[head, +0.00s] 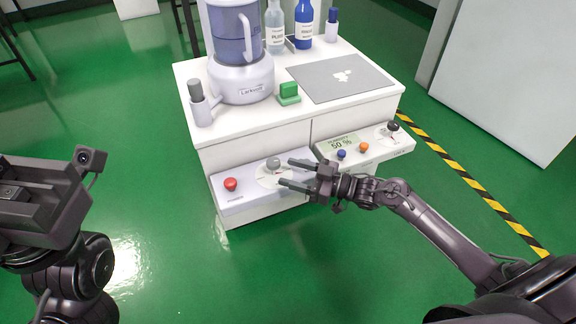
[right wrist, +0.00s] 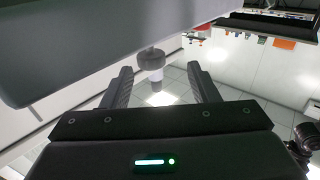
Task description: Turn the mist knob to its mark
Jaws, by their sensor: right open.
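A grey knob (head: 273,163) stands on a white dial on the front of the left white control panel (head: 240,199). A black knob (head: 392,126) with its own dial is on the right panel (head: 375,150). I cannot read which label says mist. My right gripper (head: 287,173) is open, with its fingers pointing left at the grey knob. In the right wrist view a grey knob (right wrist: 152,58) shows ahead, between the lines of the two open fingers (right wrist: 162,82), apart from them. My left gripper (head: 38,195) is at the far left, away from the panels; its jaw state is unclear.
A red button (head: 231,184) is left of the grey knob. The right panel has a humidity display (head: 338,145), a blue button (head: 341,155) and an orange button (head: 364,146). The white cabinet top (head: 300,112) carries a humidifier (head: 240,75), bottles and a grey mat.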

